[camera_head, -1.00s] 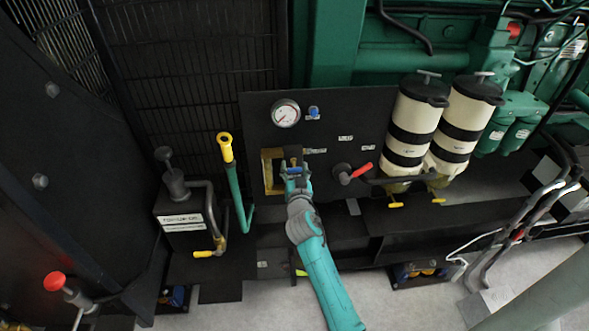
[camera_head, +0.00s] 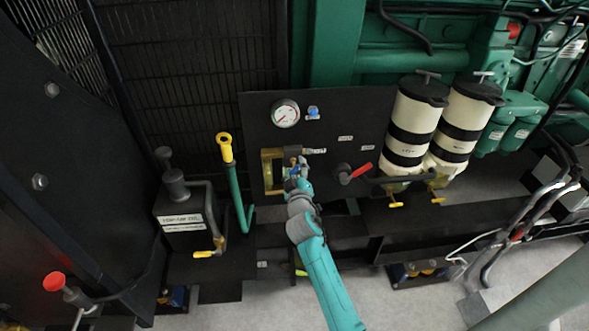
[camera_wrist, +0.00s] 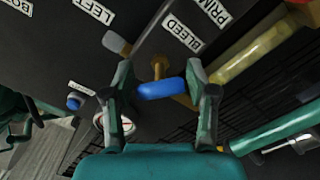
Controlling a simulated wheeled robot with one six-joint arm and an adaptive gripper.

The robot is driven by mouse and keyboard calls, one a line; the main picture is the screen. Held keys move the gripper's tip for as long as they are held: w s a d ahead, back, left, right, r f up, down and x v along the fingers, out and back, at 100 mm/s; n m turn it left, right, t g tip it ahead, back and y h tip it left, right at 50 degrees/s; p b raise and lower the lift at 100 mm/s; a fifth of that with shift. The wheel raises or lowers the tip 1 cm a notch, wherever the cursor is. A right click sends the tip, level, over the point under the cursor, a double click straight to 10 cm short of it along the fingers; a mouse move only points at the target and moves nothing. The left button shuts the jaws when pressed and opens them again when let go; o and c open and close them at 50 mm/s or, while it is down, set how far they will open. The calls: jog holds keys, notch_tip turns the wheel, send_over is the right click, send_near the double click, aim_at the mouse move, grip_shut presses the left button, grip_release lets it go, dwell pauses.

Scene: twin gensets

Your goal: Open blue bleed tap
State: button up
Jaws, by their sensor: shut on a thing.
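The blue bleed tap handle (camera_wrist: 162,88) sits on a brass stem between the two fingers of my gripper (camera_wrist: 163,92) in the wrist view, just below the BLEED label (camera_wrist: 183,37). My gripper is shut on the handle, with a finger at each end of it. In the head view my gripper (camera_head: 298,173) is at the dark panel, beside a yellow-brass part (camera_head: 268,175). Its fingers partly hide the tap there. How far the tap is turned is hard to tell.
A round gauge (camera_head: 285,114) and a small blue knob (camera_head: 313,112) are above on the dark panel (camera_head: 340,115). A red-handled valve (camera_head: 361,171) is close on the right, by two cream filter cylinders (camera_head: 413,125). A teal pipe with yellow top (camera_head: 226,149) stands left.

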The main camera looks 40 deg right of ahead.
jog(key=n, duration=0.6)
jog(key=shift+n, duration=0.3)
jog(key=n, duration=0.6)
dwell(0.4)
jog(key=o, duration=1.1)
jog(key=shift+s, duration=0.1)
jog(key=v, duration=1.2)
